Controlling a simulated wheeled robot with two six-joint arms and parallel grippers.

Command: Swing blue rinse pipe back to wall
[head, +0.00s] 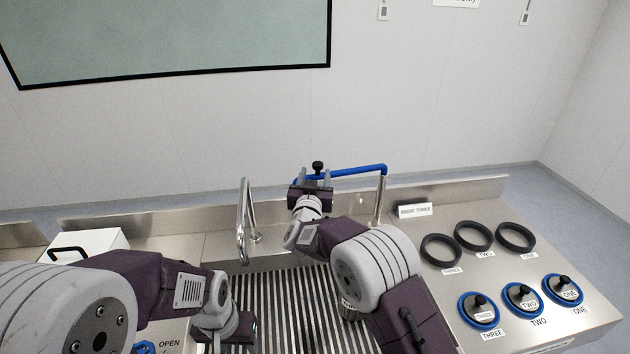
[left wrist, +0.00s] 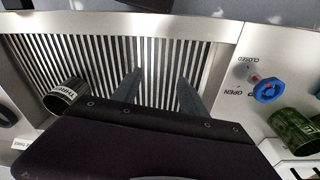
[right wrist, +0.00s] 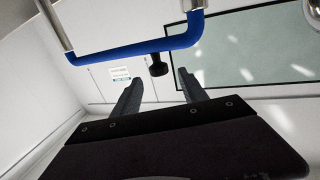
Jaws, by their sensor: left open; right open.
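The blue rinse pipe (head: 350,171) runs left from a steel upright (head: 379,200) at the back of the sink, in front of the wall. A black knob (head: 317,167) sits near its left part. My right gripper (head: 312,183) is open, with the knob between or just beyond its fingertips; contact cannot be told. In the right wrist view the pipe (right wrist: 130,50) crosses above the fingers (right wrist: 158,82), and the knob (right wrist: 157,67) hangs in the gap. My left gripper (left wrist: 157,82) is open and empty over the slatted sink grate, low in the head view.
A steel faucet (head: 243,215) stands left of my right gripper. Black rings (head: 472,236) and blue-rimmed lids (head: 522,297) lie on the right counter. A canister marked THREE (left wrist: 65,95) stands on the grate.

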